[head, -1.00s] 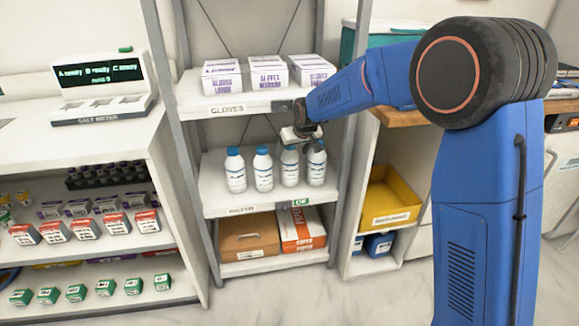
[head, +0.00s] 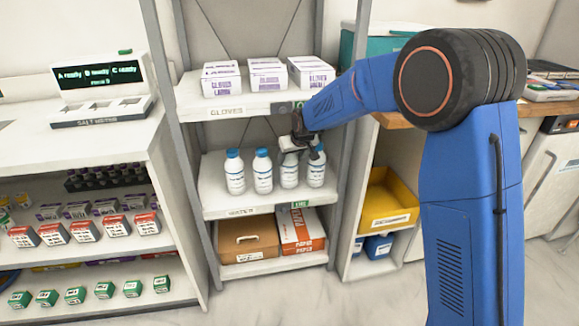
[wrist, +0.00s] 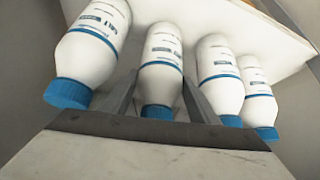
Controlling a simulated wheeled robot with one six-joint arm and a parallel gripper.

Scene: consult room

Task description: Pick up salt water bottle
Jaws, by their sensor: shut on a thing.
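Several white bottles with blue caps stand in a row on the middle shelf. My gripper (head: 293,148) is at the top of the third bottle from the left (head: 290,173) in the head view, hiding its cap. In the wrist view the jaws (wrist: 158,105) are shut on this bottle (wrist: 162,52), one finger on each side. Its label is too small to read surely. The bottle beside it, on the left in the wrist view (wrist: 92,45), shows "SALT" on its label; it is at the far right in the head view (head: 316,172).
Two more bottles (head: 235,174) stand to the left on the shelf (head: 215,203). Cardboard boxes (head: 247,240) lie below. A shelf post (head: 347,150) stands close to the right.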

